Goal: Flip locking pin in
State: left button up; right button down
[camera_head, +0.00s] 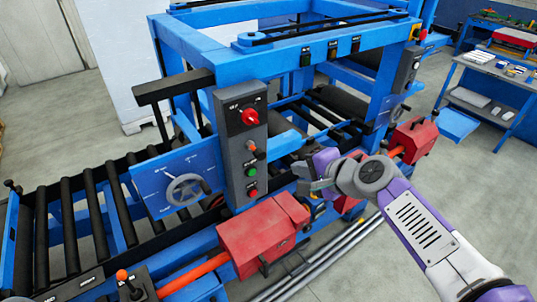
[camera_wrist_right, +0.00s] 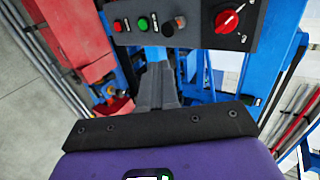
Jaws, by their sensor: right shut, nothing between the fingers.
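My right gripper (camera_head: 313,186) reaches in from the right in the head view, beside the machine's front rail. Its dark fingers are shut and empty in the right wrist view (camera_wrist_right: 157,84), pointing toward the blue frame below the grey control box (camera_head: 240,145). I cannot make out the locking pin clearly; the area at the fingertips is partly hidden by the gripper. The control box, with a red rotary knob and buttons, also shows at the top of the wrist view (camera_wrist_right: 190,22). My left gripper is not in view.
A red housing (camera_head: 262,232) on the rail stands left of my gripper; another (camera_head: 413,138) is at the right. A handwheel (camera_head: 186,190) and black rollers (camera_head: 70,235) are at the left. Metal rods lie low in front. Grey floor (camera_head: 420,290) is open in front.

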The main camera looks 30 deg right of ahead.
send_near(262, 155)
notch_tip(262, 155, down, 3)
jog(key=w, duration=0.4)
jog(key=shift+w+a+f, duration=0.15)
jog(key=shift+w, duration=0.05)
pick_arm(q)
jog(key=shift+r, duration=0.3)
pick_arm(e)
jog(key=shift+w, duration=0.6)
